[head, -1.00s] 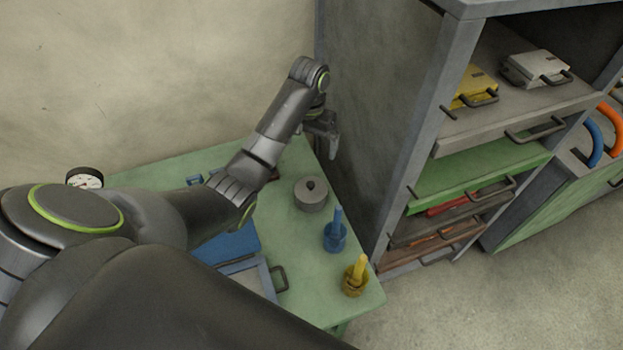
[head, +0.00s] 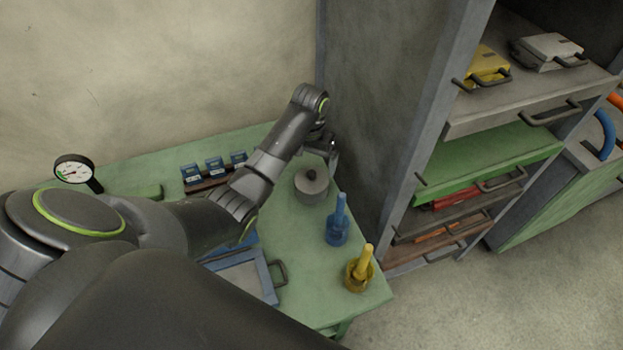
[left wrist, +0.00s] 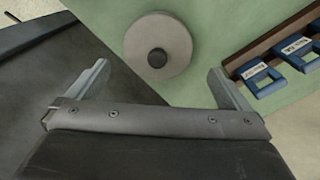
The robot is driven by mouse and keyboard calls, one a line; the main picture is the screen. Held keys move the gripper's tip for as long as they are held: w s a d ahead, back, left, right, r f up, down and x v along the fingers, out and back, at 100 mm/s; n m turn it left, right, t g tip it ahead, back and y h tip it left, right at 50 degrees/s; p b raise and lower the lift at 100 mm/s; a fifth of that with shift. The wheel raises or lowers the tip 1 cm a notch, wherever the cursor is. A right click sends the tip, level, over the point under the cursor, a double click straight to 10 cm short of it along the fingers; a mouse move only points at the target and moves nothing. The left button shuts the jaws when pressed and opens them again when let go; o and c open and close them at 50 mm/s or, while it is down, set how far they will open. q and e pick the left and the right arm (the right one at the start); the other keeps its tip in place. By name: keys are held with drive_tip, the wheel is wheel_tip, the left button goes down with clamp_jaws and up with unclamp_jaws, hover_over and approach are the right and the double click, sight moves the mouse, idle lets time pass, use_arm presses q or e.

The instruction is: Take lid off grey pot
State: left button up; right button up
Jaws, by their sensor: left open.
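The grey pot (head: 312,192) stands on the green table, with its lid (head: 311,176) and dark round knob on top. In the left wrist view the lid (left wrist: 140,50) shows from above, its dark knob (left wrist: 157,58) at the middle. My left gripper (head: 333,153) is just behind and above the pot, near the cabinet side. Its two fingers (left wrist: 165,85) are spread wide with nothing between them, and the lid lies beyond the fingertips, apart from them. My right gripper is not in view.
A blue pot with a tool (head: 337,232) and a yellow one (head: 357,275) stand near the table's right edge. Blue labelled blocks (head: 214,167) sit in a rack left of my arm. The tall grey cabinet (head: 385,110) closes off the right side.

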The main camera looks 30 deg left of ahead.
sight(312, 173)
use_arm(q)
drive_tip(key=shift+d+f+p, duration=0.2)
drive_tip(key=shift+f+p, duration=0.45)
drive_tip(key=shift+f, duration=1.95)
drive_tip(key=shift+c, duration=0.3)
drive_tip(key=c, duration=0.7)
drive_tip(key=shift+o, duration=0.2)
drive_tip(key=shift+r, duration=0.1)
